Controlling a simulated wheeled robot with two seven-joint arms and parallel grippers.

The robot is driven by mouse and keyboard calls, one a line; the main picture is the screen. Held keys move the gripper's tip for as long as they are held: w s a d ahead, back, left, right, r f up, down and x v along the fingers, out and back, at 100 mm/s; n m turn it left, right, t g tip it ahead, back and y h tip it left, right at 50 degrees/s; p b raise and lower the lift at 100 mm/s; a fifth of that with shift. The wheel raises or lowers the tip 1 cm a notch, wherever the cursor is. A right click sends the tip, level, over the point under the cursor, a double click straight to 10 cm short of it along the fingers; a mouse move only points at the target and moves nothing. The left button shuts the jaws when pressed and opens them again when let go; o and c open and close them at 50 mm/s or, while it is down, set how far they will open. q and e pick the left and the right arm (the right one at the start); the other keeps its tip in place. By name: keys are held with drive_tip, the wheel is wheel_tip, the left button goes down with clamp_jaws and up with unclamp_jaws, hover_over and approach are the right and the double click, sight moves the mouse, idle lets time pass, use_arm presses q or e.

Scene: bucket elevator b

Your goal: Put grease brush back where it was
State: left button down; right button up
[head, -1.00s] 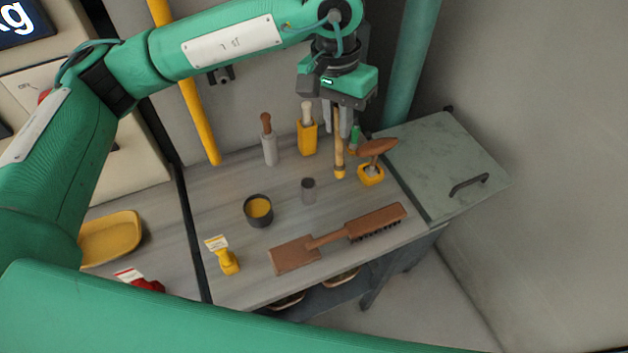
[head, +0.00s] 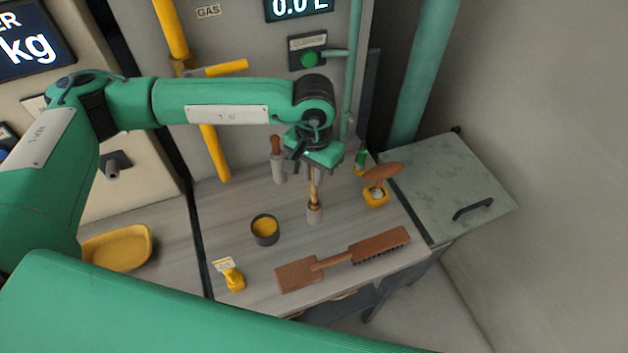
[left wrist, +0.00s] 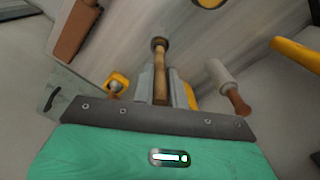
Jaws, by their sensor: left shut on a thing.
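The grease brush (head: 314,192) has a pale wooden handle and hangs upright below my left gripper (head: 315,172). In the left wrist view, my left gripper (left wrist: 161,88) is shut on the brush handle (left wrist: 160,80). A dark tin of yellow grease (head: 265,230) stands to the left of the cup. My right gripper does not show.
A grey holder with a brown-handled tool (head: 278,165) stands behind and left. A yellow holder (head: 377,197) with a brown-headed tool stands to the right. A brown brush (head: 378,246) lies in front, near a yellow stamp-like object (head: 232,277). A hinged metal lid (head: 450,178) is at right.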

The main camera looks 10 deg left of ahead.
sight(314, 201)
use_arm(q)
drive_tip(key=shift+f+p, duration=0.85)
drive_tip(key=shift+f, duration=1.95)
drive_tip(key=c, duration=1.4)
unclamp_jaws()
drive_tip(key=shift+r, duration=0.2)
wheel_tip(314, 201, up, 10)
drive_tip(key=b, duration=0.4)
drive_tip(key=shift+r, duration=0.9)
